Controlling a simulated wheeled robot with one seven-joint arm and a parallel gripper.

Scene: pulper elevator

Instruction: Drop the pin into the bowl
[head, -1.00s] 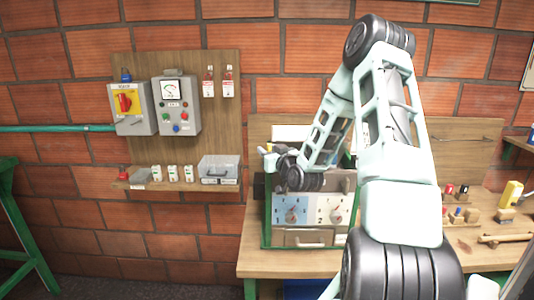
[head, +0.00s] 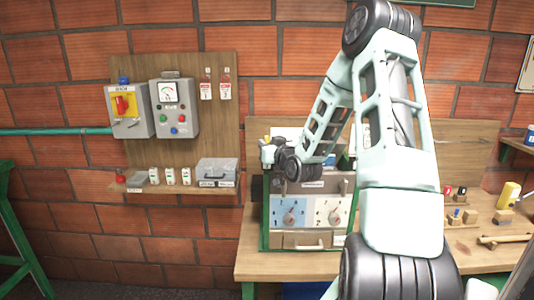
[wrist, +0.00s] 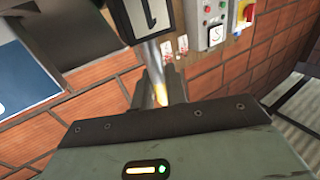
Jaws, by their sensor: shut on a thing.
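My gripper (wrist: 160,92) is in the middle of the wrist view, its two dark fingers close together. A narrow, silvery and yellowish piece (wrist: 160,93), which looks like the pin, shows between them. In the head view my gripper (head: 267,150) is above the left part of the dial box on the bench, partly hidden by its own wrist. The pin cannot be made out there. I cannot pick out the bowl in either view.
The dial box (head: 320,213) stands on the wooden bench (head: 290,264). A wall board holds a yellow-and-red switch (head: 124,104), a control box (head: 174,108) and red-and-white tags (head: 207,88). A shelf below carries a grey case (head: 217,170). Small parts lie at the bench's right.

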